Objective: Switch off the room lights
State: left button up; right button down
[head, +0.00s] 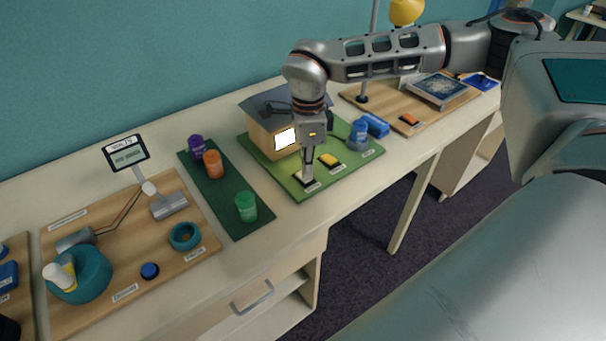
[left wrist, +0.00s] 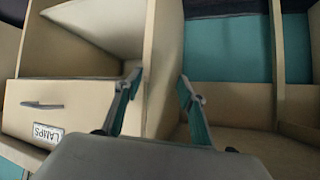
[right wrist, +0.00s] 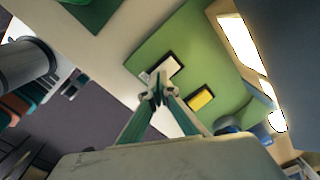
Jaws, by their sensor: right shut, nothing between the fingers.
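A model house (head: 268,120) with a dark roof stands on a green board (head: 345,165), and its front window (head: 285,139) glows bright. The glowing window also shows in the right wrist view (right wrist: 240,42). A white switch (right wrist: 163,70) on a dark base and a yellow switch (head: 328,160) sit on the board in front of the house. My right gripper (right wrist: 158,88) is shut and empty, pointing down with its tips at the white switch; whether they touch it I cannot tell. My left gripper (left wrist: 159,78) is open and empty, facing the desk's drawers and shelves.
Blue objects (head: 360,133) stand at the board's right. Purple, orange and green cups (head: 246,206) stand on a dark green mat to the left. A wooden board (head: 135,280) with a teal pot is further left. A drawer labelled LAMPS (left wrist: 75,107) is below the desk.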

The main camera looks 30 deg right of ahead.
pick_arm(q)
jog(key=shift+s+f, duration=0.1)
jog(key=shift+f, duration=0.2)
pick_arm(e)
jog(key=shift+f, duration=0.55)
pick_arm(q)
jog(key=shift+r, duration=0.1)
pick_arm(e)
jog(key=shift+s+r, duration=0.1)
notch_tip(320, 180, up, 5)
jog(key=p, duration=0.4)
jog(key=shift+r, duration=0.15)
jog(key=shift+r+p, duration=0.3)
jog(key=shift+p, duration=0.2)
jog(key=shift+r, duration=0.3)
jog(key=shift+r+p, duration=0.25)
jog(key=shift+p, duration=0.2)
pick_arm(q)
jog(key=shift+y, duration=0.4)
jog(key=r, duration=0.1)
jog(key=a+r, duration=0.1)
jog(key=r, duration=0.2)
jog(key=shift+s+a, duration=0.25)
jog(key=shift+a, duration=0.15)
jog(key=shift+d, duration=0.15)
